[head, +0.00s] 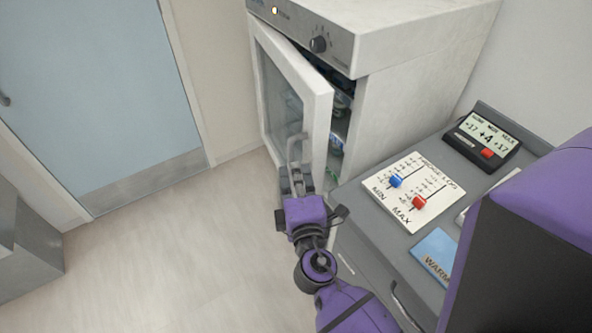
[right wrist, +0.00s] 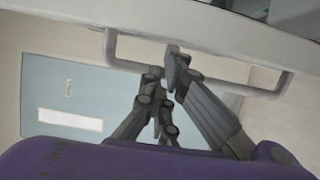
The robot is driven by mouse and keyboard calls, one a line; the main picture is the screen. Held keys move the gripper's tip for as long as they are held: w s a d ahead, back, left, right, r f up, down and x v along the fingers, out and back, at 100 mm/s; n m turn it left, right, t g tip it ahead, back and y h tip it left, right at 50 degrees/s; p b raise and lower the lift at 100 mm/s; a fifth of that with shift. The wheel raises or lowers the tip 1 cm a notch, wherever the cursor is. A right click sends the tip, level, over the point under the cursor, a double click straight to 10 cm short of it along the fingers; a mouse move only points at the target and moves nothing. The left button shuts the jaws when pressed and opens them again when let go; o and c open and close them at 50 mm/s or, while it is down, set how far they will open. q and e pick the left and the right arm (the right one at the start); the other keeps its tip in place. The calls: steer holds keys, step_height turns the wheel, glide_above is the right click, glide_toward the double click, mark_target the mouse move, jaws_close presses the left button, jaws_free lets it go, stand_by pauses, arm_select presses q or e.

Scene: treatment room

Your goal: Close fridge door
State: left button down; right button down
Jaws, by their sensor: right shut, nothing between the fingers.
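The small white fridge (head: 392,100) stands at the top middle of the head view. Its white-framed glass door (head: 320,112) is partly open, and packed items show dimly through the gap. The door has a bar handle (head: 304,148), which also spans the right wrist view (right wrist: 128,66). My right gripper (head: 294,172) is at the lower part of the door, by the handle. In the right wrist view its fingers (right wrist: 175,62) are shut and empty, overlapping the handle bar in the picture; I cannot tell whether they touch it. My left gripper is not in view.
A grey counter (head: 362,222) right of the fridge holds a fridge log board (head: 420,185), a temperature display (head: 486,137) and a blue card (head: 436,252). A pale blue room door (head: 90,90) is at the left. The floor (head: 180,240) between is clear.

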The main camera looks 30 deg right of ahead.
steer(key=s+d, duration=0.1)
steer(key=d, duration=0.9)
steer(key=shift+d+r, duration=0.1)
steer(key=shift+d, duration=0.05)
